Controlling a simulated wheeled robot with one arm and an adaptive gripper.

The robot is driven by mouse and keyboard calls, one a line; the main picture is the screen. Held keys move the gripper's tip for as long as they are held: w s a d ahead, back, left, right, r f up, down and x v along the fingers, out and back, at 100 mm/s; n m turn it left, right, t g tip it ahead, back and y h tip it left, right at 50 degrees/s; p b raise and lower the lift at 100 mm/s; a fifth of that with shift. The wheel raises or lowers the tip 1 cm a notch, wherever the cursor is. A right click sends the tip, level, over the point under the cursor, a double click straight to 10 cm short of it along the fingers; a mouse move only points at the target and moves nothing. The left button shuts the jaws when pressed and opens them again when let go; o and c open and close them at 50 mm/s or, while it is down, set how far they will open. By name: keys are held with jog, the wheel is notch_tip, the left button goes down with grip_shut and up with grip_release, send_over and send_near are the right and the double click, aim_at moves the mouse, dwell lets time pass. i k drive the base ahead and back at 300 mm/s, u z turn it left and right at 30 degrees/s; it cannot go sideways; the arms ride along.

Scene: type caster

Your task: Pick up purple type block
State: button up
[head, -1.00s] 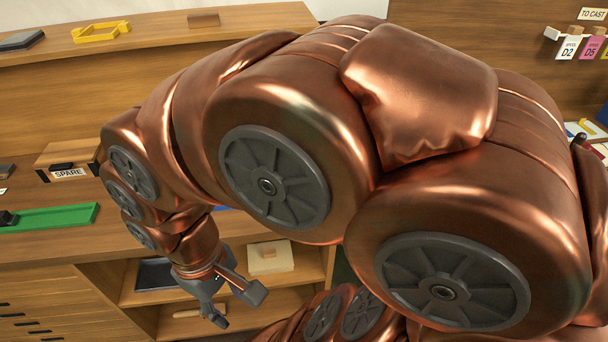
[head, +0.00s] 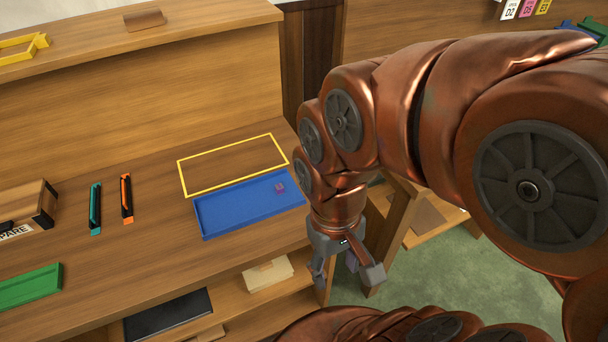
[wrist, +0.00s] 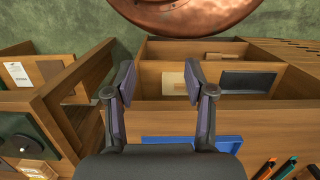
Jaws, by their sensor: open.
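The purple type block (head: 279,187) is small and sits in the blue tray (head: 222,213) near its right end, on the wooden bench. My gripper (head: 347,275) is open and empty. In the head view it hangs in front of the bench edge, to the right of and nearer than the tray, apart from the block. In the wrist view my gripper (wrist: 161,85) has its two fingers spread, and part of the blue tray (wrist: 222,142) shows below and behind the right finger. The block cannot be made out in the wrist view.
A yellow outline (head: 181,177) lies on the bench behind the tray. A teal tool (head: 95,208) and an orange tool (head: 127,199) lie left of it. A green tray (head: 30,287) is at the front left. Open shelves (head: 230,295) are under the bench.

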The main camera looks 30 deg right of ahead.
aim_at(279, 189)
jog(key=k, duration=0.5)
jog(key=u, duration=2.05)
jog(key=i, duration=1.2)
jog(key=z, duration=2.1)
